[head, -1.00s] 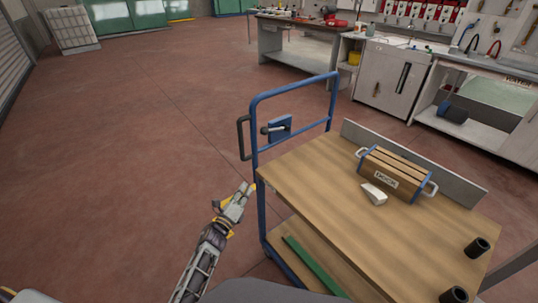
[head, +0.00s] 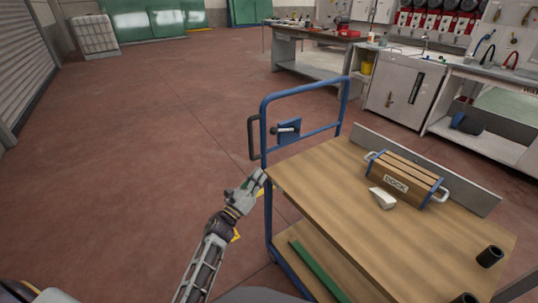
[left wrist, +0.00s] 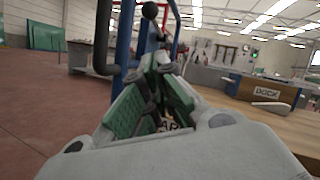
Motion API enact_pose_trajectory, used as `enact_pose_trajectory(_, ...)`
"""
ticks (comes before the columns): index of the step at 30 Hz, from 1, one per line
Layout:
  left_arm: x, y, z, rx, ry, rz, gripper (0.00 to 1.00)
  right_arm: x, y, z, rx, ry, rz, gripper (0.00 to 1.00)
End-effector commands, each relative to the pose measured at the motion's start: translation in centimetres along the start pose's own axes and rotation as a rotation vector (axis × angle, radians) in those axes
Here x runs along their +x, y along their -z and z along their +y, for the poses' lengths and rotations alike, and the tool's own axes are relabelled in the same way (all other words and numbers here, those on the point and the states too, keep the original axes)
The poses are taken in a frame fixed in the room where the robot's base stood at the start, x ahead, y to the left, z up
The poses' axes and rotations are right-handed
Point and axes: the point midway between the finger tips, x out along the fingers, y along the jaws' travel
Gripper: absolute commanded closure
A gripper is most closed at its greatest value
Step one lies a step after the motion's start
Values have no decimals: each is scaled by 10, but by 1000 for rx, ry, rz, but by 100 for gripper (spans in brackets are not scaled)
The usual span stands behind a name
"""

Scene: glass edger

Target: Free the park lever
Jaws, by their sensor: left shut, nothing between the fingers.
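The park lever appears to be the short lever with a dark knob (head: 278,131) on a blue plate (head: 290,130), fixed to the cart's upright blue frame. A black ball knob (left wrist: 150,10) shows at the top of the left wrist view, past the fingertips. My left gripper (head: 259,177) is shut and empty, just left of the cart's near blue post and below the lever, apart from it. Its green-padded fingers (left wrist: 158,66) meet in the left wrist view. My right gripper is out of view.
The blue tubular frame (head: 305,88) with a black side handle (head: 252,138) rises at the cart's left end. The wooden top (head: 330,195) holds a DOCK box (head: 405,177), a white wedge (head: 382,198) and black cups (head: 489,256). Open floor lies left.

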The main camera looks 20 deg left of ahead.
Motion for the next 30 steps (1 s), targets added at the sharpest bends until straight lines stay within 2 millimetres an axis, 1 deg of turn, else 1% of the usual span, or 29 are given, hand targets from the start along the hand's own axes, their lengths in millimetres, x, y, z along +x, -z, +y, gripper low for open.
enact_pose_trajectory(8,11,0,0,-1,2,-1,100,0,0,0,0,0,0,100)
enact_pose_trajectory(30,76,0,0,0,1,0,100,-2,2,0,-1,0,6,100)
